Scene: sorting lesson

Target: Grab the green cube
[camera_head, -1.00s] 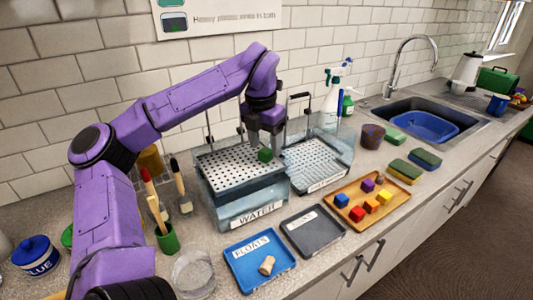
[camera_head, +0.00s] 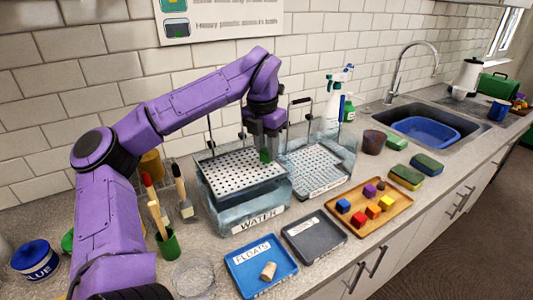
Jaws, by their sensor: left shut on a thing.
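The green cube (camera_head: 265,156) is at the tip of my left gripper (camera_head: 266,148), which is shut on it. Part of the cube is hidden by the fingers. Gripper and cube are over the right part of the perforated white tray (camera_head: 225,166) in the clear tank labelled WATER (camera_head: 250,220). I cannot tell whether the cube touches the tray. My right gripper is not in view.
A second clear tank with a perforated tray (camera_head: 315,165) stands right of the first. In front are a blue FLOATS tray (camera_head: 243,283) with a cork, a grey tray (camera_head: 318,244), and a wooden tray (camera_head: 398,205) with several coloured cubes. Brushes stand left of the water tank.

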